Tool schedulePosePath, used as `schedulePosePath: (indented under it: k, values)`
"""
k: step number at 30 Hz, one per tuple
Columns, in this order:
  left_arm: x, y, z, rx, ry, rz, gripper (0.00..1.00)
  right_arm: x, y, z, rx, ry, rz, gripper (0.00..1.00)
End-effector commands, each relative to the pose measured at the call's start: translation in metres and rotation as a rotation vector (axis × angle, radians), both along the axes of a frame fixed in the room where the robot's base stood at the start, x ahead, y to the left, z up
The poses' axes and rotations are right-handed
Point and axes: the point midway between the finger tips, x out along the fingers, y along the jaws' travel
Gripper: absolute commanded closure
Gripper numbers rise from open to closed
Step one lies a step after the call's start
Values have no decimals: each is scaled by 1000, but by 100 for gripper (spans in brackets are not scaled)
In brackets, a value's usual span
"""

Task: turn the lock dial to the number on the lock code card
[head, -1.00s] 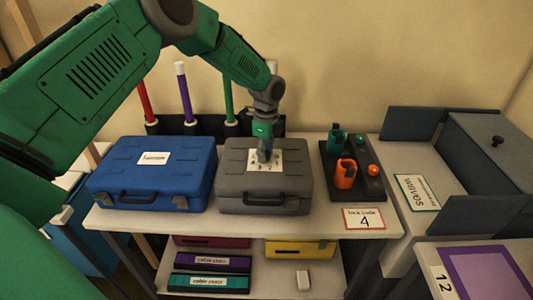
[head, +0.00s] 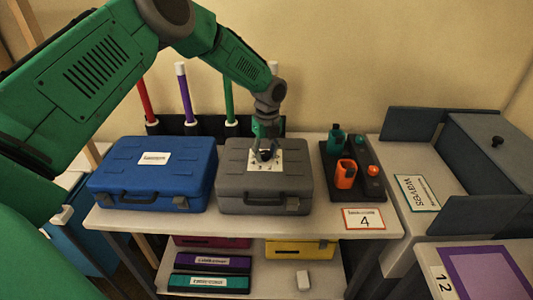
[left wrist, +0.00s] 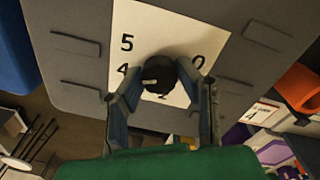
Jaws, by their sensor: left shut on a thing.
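The grey case (head: 265,190) stands closed on the table, with a white number plate (head: 292,160) on its lid. My left gripper (head: 265,152) points down over the plate. In the left wrist view its fingers (left wrist: 160,84) are shut on the black lock dial (left wrist: 158,108), one on each side. A pale mark on the dial points left, towards the 4. The numbers 5, 4 and 0 show on the plate (left wrist: 150,30); others are partly hidden by the dial and fingers. The lock code card (head: 364,219) at the table's front edge reads 4. My right gripper is not in view.
A blue case (head: 150,180) stands left of the grey case. A dark tray (head: 374,190) with orange and green holders is to the right. Coloured rods stand behind. More cases, including a yellow one (head: 300,249), lie on the lower shelf.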

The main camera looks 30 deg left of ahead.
Motion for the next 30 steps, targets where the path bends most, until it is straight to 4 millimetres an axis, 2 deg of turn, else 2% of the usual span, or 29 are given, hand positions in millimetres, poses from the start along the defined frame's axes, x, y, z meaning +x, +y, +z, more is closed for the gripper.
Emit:
schedulePosePath:
  k: [14, 15, 16, 17, 26, 30]
  values:
    - [4, 2, 3, 2, -13, -16, 99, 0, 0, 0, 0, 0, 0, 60]
    - [4, 2, 3, 2, -13, -16, 67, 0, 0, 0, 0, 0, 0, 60]
    - [4, 2, 3, 2, -13, -15, 57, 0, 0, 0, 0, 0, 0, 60]
    - [4, 2, 2, 3, -12, -15, 50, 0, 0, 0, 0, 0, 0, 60]
    - [1, 1, 2, 0, -6, -16, 50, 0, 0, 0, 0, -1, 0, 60]
    - [2, 0, 12, 0, -7, -16, 50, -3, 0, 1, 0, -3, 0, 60]
